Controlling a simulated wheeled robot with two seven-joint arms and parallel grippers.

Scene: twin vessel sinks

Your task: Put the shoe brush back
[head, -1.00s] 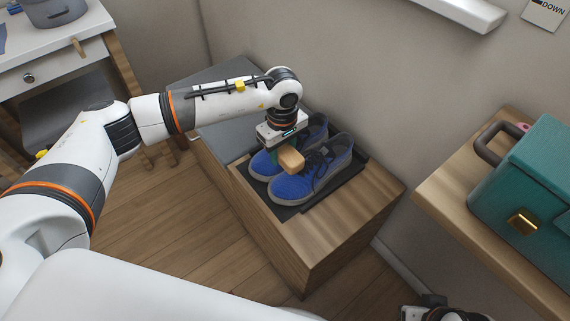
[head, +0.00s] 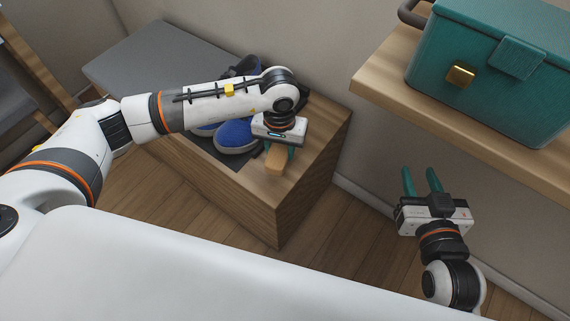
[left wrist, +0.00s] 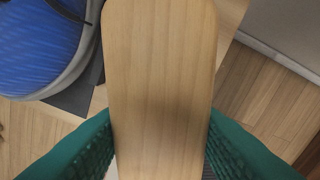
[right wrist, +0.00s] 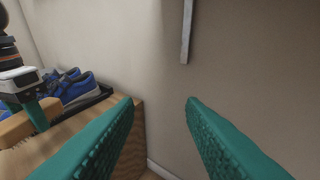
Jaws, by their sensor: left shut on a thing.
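The shoe brush (head: 275,160), a pale wooden block, is between the green fingers of my left gripper (head: 281,154), which is shut on it. It fills the middle of the left wrist view (left wrist: 160,75). In the right wrist view the brush (right wrist: 28,123) shows bristles beneath; it is near the bench top, and I cannot tell whether it touches. My right gripper (head: 421,176) is open and empty, in front of the wall below the shelf.
Blue shoes (head: 235,134) sit on a dark tray (head: 228,161) on the wooden bench (head: 250,198), partly hidden by my left arm. A teal box (head: 485,75) with a brass clasp stands on a wooden shelf (head: 376,91) at right. Floor between bench and shelf is clear.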

